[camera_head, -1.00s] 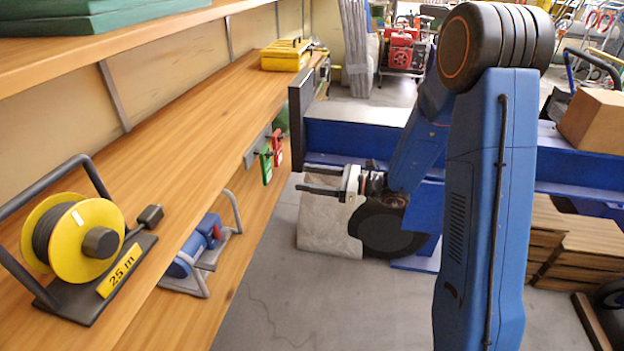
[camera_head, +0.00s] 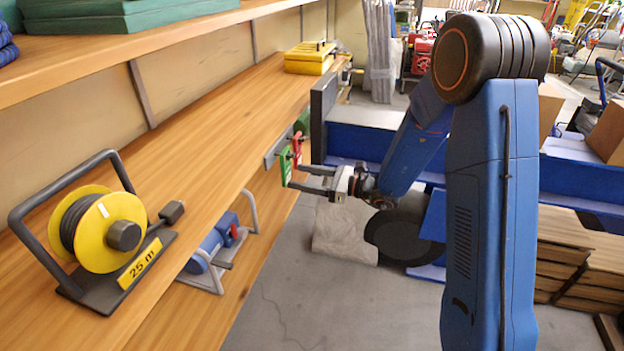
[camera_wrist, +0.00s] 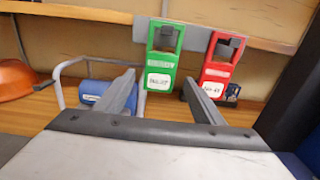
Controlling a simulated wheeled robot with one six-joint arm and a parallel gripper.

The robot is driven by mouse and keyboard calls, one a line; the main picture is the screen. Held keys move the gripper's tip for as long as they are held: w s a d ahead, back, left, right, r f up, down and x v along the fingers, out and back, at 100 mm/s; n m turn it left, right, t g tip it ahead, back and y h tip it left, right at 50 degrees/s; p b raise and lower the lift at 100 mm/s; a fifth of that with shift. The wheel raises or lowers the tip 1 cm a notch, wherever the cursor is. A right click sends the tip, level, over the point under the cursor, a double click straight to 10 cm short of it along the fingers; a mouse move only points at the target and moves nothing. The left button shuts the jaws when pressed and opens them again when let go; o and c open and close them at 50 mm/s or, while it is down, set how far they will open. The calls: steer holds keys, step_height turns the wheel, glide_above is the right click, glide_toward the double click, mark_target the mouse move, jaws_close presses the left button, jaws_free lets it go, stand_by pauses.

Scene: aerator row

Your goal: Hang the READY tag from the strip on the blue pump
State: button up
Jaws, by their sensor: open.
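A green tag (camera_head: 285,165) and a red tag (camera_head: 297,148) hang side by side from a grey strip (camera_head: 272,152) on the shelf edge. In the wrist view the green tag (camera_wrist: 160,62) and the red tag (camera_wrist: 219,66) each hang on a dark hook; their small white labels are too blurred to read surely. My gripper (camera_head: 297,178) is open, its fingertips close to the green tag. In the wrist view the green tag shows between the two fingers; I cannot tell whether they reach around it. A blue pump (camera_head: 208,248) in a grey tube frame stands on the lower shelf.
A yellow cable reel (camera_head: 108,232) stands on the upper board, with a yellow case (camera_head: 309,58) farther back. A dark upright panel (camera_head: 322,118) stands beyond the tags. An orange bowl-like thing (camera_wrist: 14,80) shows at left in the wrist view. Open floor (camera_head: 290,290) lies right of the shelf.

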mark_target(288, 170)
steer(key=shift+x, duration=2.3)
steer(key=c, duration=0.9)
steer(key=shift+r, duration=0.4)
steer(key=shift+c, duration=0.2)
steer(key=shift+r, duration=0.45)
steer(key=v, duration=0.8)
steer(key=shift+d, duration=0.2)
